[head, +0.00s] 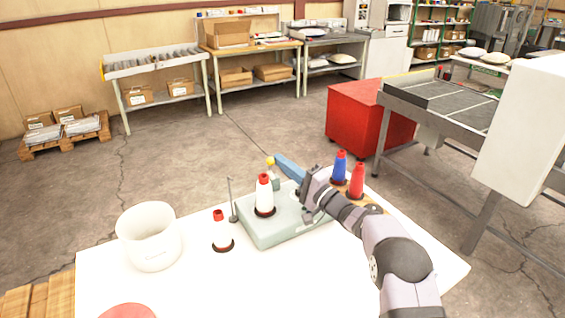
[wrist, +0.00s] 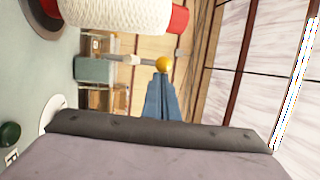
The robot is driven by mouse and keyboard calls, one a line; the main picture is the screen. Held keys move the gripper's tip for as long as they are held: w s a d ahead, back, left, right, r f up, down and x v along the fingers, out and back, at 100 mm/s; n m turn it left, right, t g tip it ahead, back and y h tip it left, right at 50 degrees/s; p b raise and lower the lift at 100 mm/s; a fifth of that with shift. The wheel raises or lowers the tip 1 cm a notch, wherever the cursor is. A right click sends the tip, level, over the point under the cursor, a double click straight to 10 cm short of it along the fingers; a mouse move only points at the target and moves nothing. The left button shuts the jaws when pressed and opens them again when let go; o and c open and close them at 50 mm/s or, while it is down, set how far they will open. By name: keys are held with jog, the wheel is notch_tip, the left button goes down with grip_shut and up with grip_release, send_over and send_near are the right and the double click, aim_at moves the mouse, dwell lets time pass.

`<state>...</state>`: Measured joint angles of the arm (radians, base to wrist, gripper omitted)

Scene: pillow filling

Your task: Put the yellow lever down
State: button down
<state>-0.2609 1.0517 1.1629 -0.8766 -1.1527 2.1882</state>
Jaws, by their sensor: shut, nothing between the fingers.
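The yellow lever shows as a yellow ball (head: 270,161) above a small grey-green block at the back of the machine (head: 262,235). In the wrist view the yellow ball (wrist: 163,64) ends a short pale stem, which points away from the machine's top, so the lever looks raised. My gripper (head: 279,159) has blue fingers, shut and empty, beside the ball. In the wrist view the closed blue fingertips (wrist: 164,80) lie just below the ball; whether they touch it I cannot tell.
A white thread cone (head: 265,194) with a red top stands on the machine, close to the lever. Blue (head: 340,168) and red (head: 357,181) cones stand right of my gripper.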

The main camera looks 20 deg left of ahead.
jog(key=shift+s+d+f, duration=0.15)
jog(key=shift+s+d, duration=0.05)
jog(key=shift+d, duration=0.05)
jog(key=shift+s+d+f, duration=0.45)
jog(key=shift+s+f, duration=0.05)
jog(key=shift+f, duration=0.15)
jog(key=shift+s+d+f, duration=0.45)
jog(key=shift+s+f, duration=0.05)
jog(key=shift+f, duration=0.1)
dwell(0.4)
